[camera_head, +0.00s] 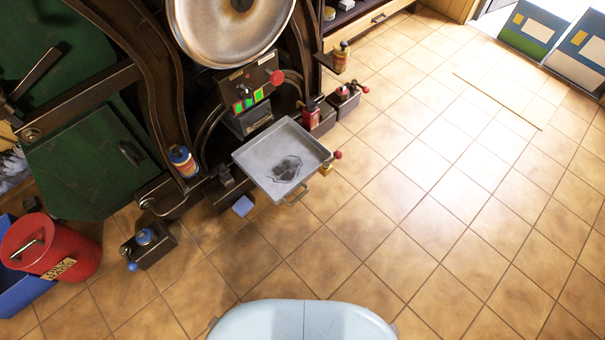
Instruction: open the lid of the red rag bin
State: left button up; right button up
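The red rag bin (72,262) stands at the far left of the head view, tilted in the picture by the camera angle. Its red lid (22,232) faces up and looks shut, with a dark metal handle (27,250) on top. A yellowish label with dark lettering is on the bin's side. Neither of my grippers shows in the view.
A blue box (28,292) sits against the bin. A small dark box with a blue knob (146,240) stands right of it. A grey metal tray (262,178) juts from the dark press. The tiled floor (430,230) is clear to the right.

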aim_at(30, 237)
jog(key=u, duration=2.3)
